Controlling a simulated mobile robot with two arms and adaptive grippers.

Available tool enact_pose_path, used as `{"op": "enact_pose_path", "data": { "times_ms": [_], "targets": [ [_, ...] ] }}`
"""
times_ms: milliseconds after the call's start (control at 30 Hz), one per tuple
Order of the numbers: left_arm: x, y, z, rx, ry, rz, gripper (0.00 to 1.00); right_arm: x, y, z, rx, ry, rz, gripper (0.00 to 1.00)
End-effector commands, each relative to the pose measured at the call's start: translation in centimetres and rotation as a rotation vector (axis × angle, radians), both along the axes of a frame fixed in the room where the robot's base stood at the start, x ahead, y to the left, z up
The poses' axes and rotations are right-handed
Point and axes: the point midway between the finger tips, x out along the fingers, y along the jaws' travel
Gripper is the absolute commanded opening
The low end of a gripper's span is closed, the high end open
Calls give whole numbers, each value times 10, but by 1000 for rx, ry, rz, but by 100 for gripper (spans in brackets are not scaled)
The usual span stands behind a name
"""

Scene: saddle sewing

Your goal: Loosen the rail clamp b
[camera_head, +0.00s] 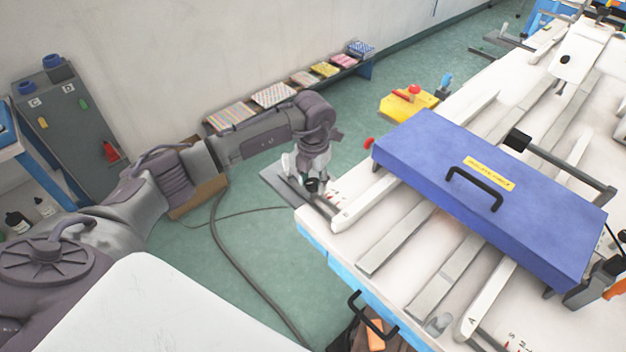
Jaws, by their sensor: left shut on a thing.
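My left arm reaches in from the left, and its gripper (313,182) points down at the near-left corner of the white table. It is shut on a small dark knob (311,186) by the end of a white rail (358,207), which I take to be rail clamp b. The fingers cover most of the knob, and its letter cannot be read from here. Another white rail marked A (480,310) lies further right along the table's near edge. My right gripper is not in view.
A blue cover with a black handle (475,190) spans the rails just right of my left gripper. A yellow box with a red button (408,103) is behind the table edge. A dark cable (238,260) lies on the green floor.

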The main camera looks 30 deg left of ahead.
Motion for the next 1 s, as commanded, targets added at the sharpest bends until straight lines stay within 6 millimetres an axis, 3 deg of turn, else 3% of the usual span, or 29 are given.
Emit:
{"op": "enact_pose_path", "data": {
  "times_ms": [1000],
  "targets": [
    [1,0,1,0,-1,711,8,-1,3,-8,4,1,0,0]
  ]
}}
